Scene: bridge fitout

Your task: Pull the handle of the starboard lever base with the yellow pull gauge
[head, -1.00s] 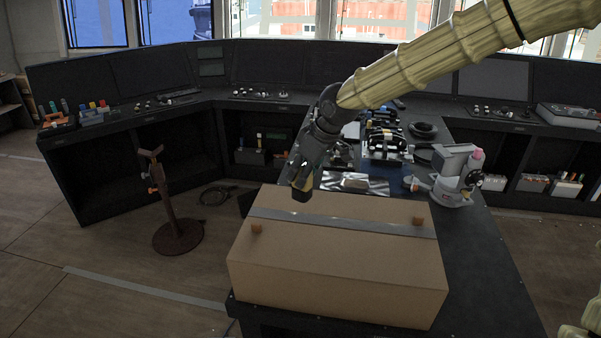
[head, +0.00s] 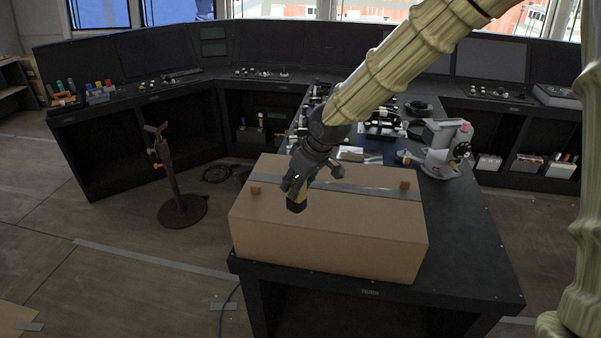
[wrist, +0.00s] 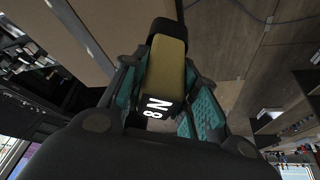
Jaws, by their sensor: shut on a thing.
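My gripper (head: 297,190) is shut on the yellow pull gauge, which shows in the wrist view (wrist: 166,70) as a yellow-olive body with a black end and white lettering reading "8N" or similar. The teal finger pads lie on either side of it. In the head view the gauge's dark end points down, over the left part of a cardboard box. Lever bases (head: 385,122) seem to stand on the dark table behind the box, partly hidden by my arm. I cannot tell which one is starboard, and its handle is not clear.
The large cardboard box (head: 320,238) fills the front of the dark table (head: 470,245). A white and grey device (head: 441,148) stands to its right. A rusty stand (head: 178,190) is on the floor at left. Consoles (head: 130,88) curve along the back.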

